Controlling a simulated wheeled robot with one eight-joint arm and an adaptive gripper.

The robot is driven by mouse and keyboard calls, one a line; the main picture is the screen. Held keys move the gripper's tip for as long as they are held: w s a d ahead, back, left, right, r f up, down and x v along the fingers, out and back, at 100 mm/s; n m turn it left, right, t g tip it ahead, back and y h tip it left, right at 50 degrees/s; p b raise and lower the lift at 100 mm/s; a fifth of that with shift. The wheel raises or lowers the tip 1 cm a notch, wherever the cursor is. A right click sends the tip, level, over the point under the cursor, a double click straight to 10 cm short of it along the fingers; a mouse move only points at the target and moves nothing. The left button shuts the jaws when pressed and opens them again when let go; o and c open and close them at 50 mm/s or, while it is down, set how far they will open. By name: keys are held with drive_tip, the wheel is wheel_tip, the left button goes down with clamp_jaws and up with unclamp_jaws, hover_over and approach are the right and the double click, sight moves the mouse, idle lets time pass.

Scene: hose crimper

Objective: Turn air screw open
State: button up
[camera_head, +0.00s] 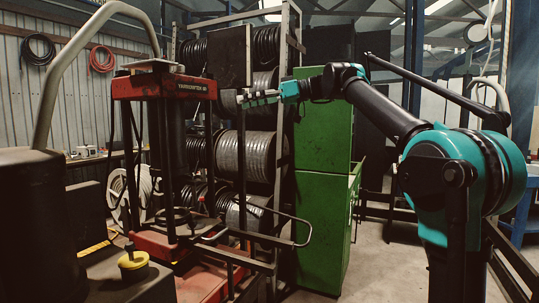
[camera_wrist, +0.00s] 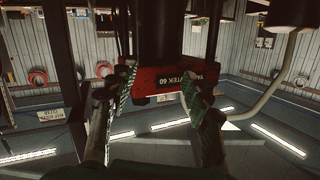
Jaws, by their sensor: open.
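A red press (camera_head: 165,86) with a dark top and dark posts stands left of centre in the head view. Its red crossbeam with a white label also shows upside down in the wrist view (camera_wrist: 160,82). My gripper (camera_head: 243,99) is raised to the right of the crossbeam, pointing left, with a gap between them. In the wrist view my gripper (camera_wrist: 160,88) has its two fingers spread, with nothing held between them. I cannot make out an air screw for certain in either view. A yellow-and-black knob (camera_head: 133,261) sits at the lower left.
A green cabinet (camera_head: 322,195) stands behind and below my arm. Hose reels (camera_head: 258,155) on a rack stand behind the press. A bent grey tube (camera_head: 73,50) rises at the left. Open floor (camera_head: 375,265) lies right of the cabinet.

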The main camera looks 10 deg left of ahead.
drive_tip(key=d+f+m+t+h, duration=0.1)
drive_tip(key=d+f+m, duration=0.1)
drive_tip(key=f, duration=0.6)
drive_tip(key=w+d+f+m+t+h, duration=0.1)
drive_tip(key=d+f, duration=0.3)
drive_tip(key=f, duration=0.4)
drive_tip(key=shift+m+h, duration=0.4)
drive_tip(key=shift+h, duration=0.1)
drive_tip(key=shift+r, duration=0.15)
drive_tip(key=n+t+y, duration=0.2)
drive_tip(key=t+y, duration=0.3)
approach(183, 70)
drive_tip(key=x, duration=1.1)
drive_tip(key=shift+w+a, duration=0.1)
drive_tip(key=shift+a, duration=0.2)
